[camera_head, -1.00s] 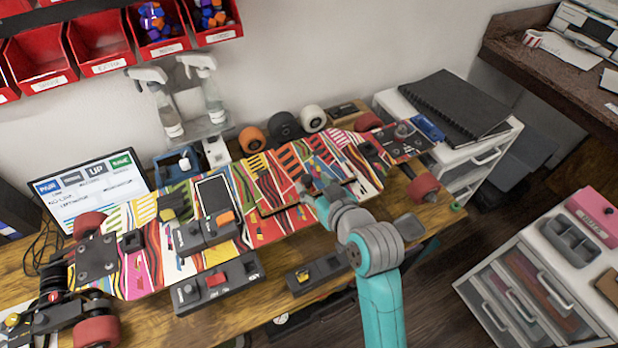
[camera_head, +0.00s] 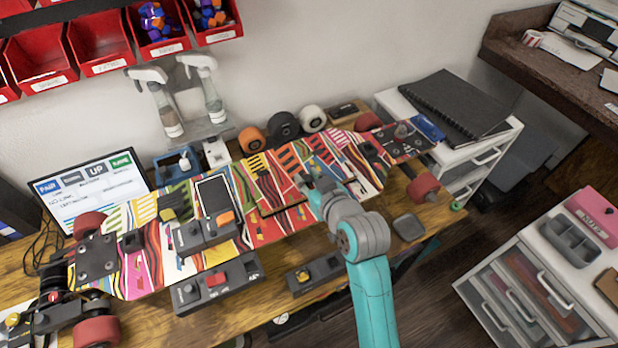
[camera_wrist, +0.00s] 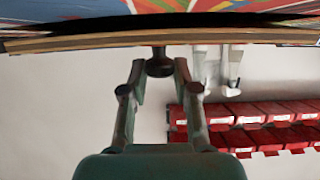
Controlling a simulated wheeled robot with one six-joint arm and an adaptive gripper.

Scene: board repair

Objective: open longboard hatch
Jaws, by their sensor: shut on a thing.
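The longboard (camera_head: 140,265) lies across the workbench with its multicoloured graphic deck facing up. Its hatch (camera_head: 285,198) is in the deck right of the middle, with a dark line along part of its edge. My gripper (camera_head: 308,184) is at the hatch; my arm hides part of it. In the wrist view my gripper (camera_wrist: 159,72) has its fingers on both sides of a small black knob (camera_wrist: 160,63). The knob adjoins a thin wooden edge (camera_wrist: 90,42) spanning the picture. A dark band separates this edge from coloured deck surface. How far the hatch is raised is unclear.
Control boxes (camera_head: 205,232) and a phone-like screen (camera_head: 213,193) sit on the board left of the hatch. Loose wheels (camera_head: 284,126) and spray bottles (camera_head: 208,90) stand behind. Another switch box (camera_head: 314,274) lies in front. Red bins (camera_head: 100,40) hang on the wall.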

